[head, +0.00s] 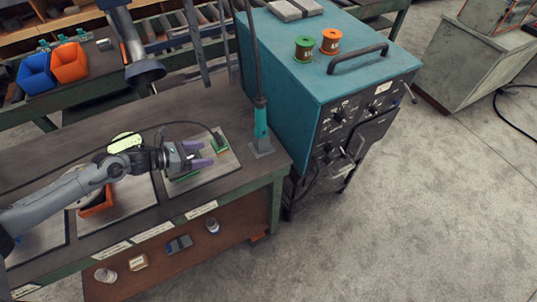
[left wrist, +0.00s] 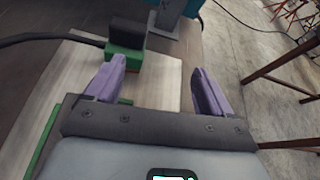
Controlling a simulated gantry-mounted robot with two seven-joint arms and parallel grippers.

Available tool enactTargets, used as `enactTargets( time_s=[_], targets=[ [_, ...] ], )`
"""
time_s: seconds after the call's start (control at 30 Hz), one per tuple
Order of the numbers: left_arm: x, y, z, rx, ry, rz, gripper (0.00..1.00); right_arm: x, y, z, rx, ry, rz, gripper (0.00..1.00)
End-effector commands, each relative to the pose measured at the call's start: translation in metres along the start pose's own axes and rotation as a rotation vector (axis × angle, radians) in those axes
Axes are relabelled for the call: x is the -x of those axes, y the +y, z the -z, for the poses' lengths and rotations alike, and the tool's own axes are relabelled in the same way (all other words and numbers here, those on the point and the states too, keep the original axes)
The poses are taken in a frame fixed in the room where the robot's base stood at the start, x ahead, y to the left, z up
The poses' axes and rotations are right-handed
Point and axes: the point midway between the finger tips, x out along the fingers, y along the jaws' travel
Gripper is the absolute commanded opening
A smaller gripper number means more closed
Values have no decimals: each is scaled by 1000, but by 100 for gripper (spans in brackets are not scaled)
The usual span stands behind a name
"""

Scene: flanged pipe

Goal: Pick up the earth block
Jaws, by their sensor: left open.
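The earth block, a small green block with a dark top, sits on the pale board (head: 228,164) at the right end of the workbench. In the head view the earth block (head: 220,144) is just beyond my left gripper (head: 206,154). In the left wrist view the earth block (left wrist: 125,60) lies ahead of the left fingertip, with a dark cable running off to the left. My left gripper (left wrist: 157,70) is open, with nothing between its purple fingers. The block is outside the jaws; I cannot tell whether a finger touches it. My right gripper is not in view.
A teal post (head: 261,130) stands at the bench corner, close beyond the block. A teal welding cabinet (head: 300,75) with two spools stands to the right. An orange tray (head: 97,205) is partly behind my left arm. Jars and small items lie on the lower shelf (head: 170,262).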

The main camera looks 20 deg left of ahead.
Motion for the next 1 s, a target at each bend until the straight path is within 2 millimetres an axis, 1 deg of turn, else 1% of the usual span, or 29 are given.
enactTargets(
  time_s=[0.03, 0.1, 0.23, 0.37, 0.53, 0.7, 1.0],
  targets=[
    [1, 17, 5, -36, 4, -22, 83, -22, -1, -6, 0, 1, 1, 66],
    [5, 29, -4, -70, 1, -40, 83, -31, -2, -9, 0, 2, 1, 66],
    [8, 41, -17, -107, -13, -60, 83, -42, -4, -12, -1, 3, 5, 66],
    [1, 43, -24, -114, -29, -63, 83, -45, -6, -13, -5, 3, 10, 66],
    [-19, 44, -28, -114, -34, -63, 83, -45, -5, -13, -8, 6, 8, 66],
    [-39, 46, -28, -112, -31, -64, 83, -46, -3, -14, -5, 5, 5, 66],
    [-56, 45, -28, -113, -29, -62, 83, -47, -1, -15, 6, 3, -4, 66]
  ],
)
